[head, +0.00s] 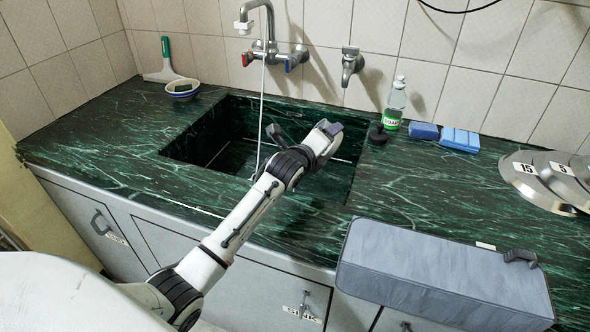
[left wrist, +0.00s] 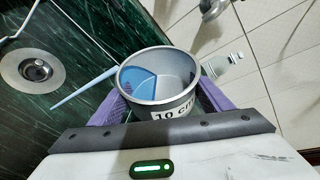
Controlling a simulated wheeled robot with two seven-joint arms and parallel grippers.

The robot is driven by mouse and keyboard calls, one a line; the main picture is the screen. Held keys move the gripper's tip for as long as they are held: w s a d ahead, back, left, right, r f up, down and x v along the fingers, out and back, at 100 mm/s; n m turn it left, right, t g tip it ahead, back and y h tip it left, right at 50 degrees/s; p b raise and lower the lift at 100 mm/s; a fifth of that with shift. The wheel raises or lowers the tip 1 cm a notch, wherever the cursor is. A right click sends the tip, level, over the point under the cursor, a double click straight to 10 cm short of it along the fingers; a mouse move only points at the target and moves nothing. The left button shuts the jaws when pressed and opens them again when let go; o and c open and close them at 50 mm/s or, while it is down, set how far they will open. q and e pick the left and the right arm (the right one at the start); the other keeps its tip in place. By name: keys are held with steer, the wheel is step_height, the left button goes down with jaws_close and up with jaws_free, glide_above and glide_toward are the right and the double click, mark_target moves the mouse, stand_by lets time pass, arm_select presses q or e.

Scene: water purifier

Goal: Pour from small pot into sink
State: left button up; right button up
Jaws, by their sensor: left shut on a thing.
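My left arm reaches over the green marble sink (head: 225,108), with its left gripper (head: 328,130) above the basin. In the left wrist view, its purple fingers (left wrist: 165,108) are shut on both sides of a small metal pot (left wrist: 172,100) labelled "10 cm". Pale blue shows inside the pot; I cannot tell whether it is liquid. A pale blue bar (left wrist: 82,90) sticks out to its left. The sink drain (left wrist: 36,68) lies below and left of the pot. In the head view I cannot clearly make out the pot behind the gripper.
A tap (head: 265,50) with a thin white line below it is over the sink. A second tap (head: 351,65), soap bottle (head: 395,100), blue sponges (head: 458,139), lids (head: 548,178), a small bowl (head: 182,89) and a grey padded box (head: 440,275) stand around.

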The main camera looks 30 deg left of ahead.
arm_select(q)
steer(key=shift+a+r+n+b, duration=0.1)
steer(key=shift+r+n+b, duration=0.25)
steer(key=shift+b, duration=0.3)
arm_select(e)
steer(key=shift+a+f, duration=0.2)
steer(key=shift+f, duration=0.35)
arm_select(q)
steer(key=shift+s+a+r+n+t+h+b, duration=0.1)
steer(key=shift+n+t+h+b, duration=0.2)
steer(key=shift+n+t+b, duration=0.15)
arm_select(e)
steer(key=shift+w+a+f, duration=0.1)
steer(key=shift+w, duration=0.1)
arm_select(q)
steer(key=shift+a+r+n+b, duration=0.15)
steer(key=shift+r+n+b, duration=0.15)
steer(key=shift+b, duration=0.5)
arm_select(e)
steer(key=shift+a+f, duration=0.15)
steer(key=shift+f, duration=0.45)
arm_select(q)
steer(key=shift+s+a+r+n+t+h, duration=0.15)
steer(key=shift+s+a+n+t+h, duration=0.15)
steer(key=shift+a+n, duration=0.15)
arm_select(e)
steer(key=shift+a+r, duration=0.1)
